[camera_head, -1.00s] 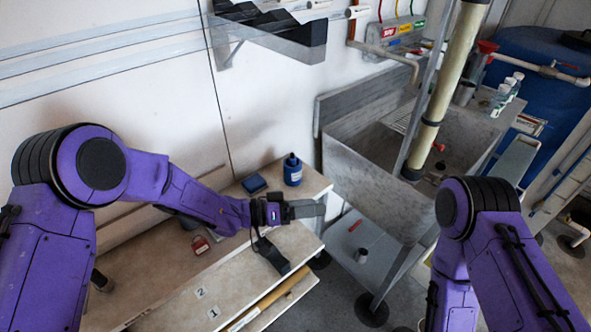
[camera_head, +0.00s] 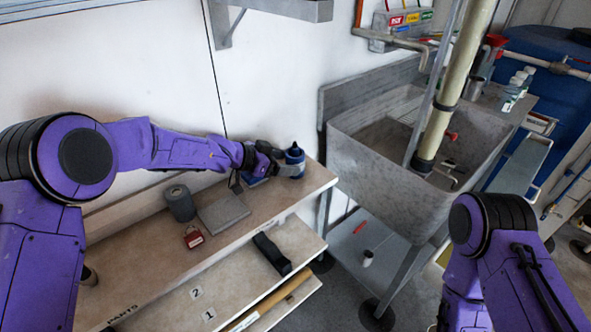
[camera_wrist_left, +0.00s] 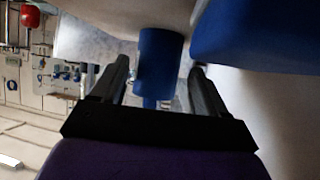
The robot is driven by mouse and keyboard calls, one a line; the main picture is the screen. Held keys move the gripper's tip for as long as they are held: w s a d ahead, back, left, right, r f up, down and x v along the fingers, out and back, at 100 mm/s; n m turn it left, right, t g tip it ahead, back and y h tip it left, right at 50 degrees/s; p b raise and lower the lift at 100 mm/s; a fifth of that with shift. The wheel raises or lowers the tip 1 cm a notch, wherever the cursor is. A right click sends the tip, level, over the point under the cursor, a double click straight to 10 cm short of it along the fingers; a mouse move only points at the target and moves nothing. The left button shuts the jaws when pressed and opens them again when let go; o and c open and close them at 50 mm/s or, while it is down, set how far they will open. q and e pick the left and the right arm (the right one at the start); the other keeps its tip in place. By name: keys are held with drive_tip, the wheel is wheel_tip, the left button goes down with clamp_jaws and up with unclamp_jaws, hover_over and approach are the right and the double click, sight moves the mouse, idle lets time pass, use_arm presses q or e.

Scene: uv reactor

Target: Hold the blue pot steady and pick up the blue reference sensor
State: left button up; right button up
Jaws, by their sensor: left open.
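The blue pot (camera_head: 295,156), a dark-capped, bottle-like vessel, stands upright at the right end of the workbench in the head view. My left gripper (camera_head: 280,160) is at its left side, open. In the left wrist view a blue cylinder (camera_wrist_left: 158,62), which looks like the pot, sits between the two open fingers, with a narrower blue part below it. Gaps show on both sides. I cannot tell which blue part is the reference sensor. My right gripper is out of view.
On the bench (camera_head: 140,262) are a dark grey cylinder (camera_head: 180,203), a grey plate (camera_head: 223,212) and a red padlock-like item (camera_head: 193,237). A black object (camera_head: 272,253) lies on the lower shelf. A metal sink (camera_head: 385,170) stands right of the bench.

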use_arm(q)
drive_tip(key=shift+w+d+f, duration=0.15)
drive_tip(key=shift+d+f, duration=0.15)
drive_tip(key=shift+d, duration=0.3)
drive_tip(key=shift+x, duration=0.75)
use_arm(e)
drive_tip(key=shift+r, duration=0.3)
use_arm(q)
drive_tip(key=c, duration=0.6)
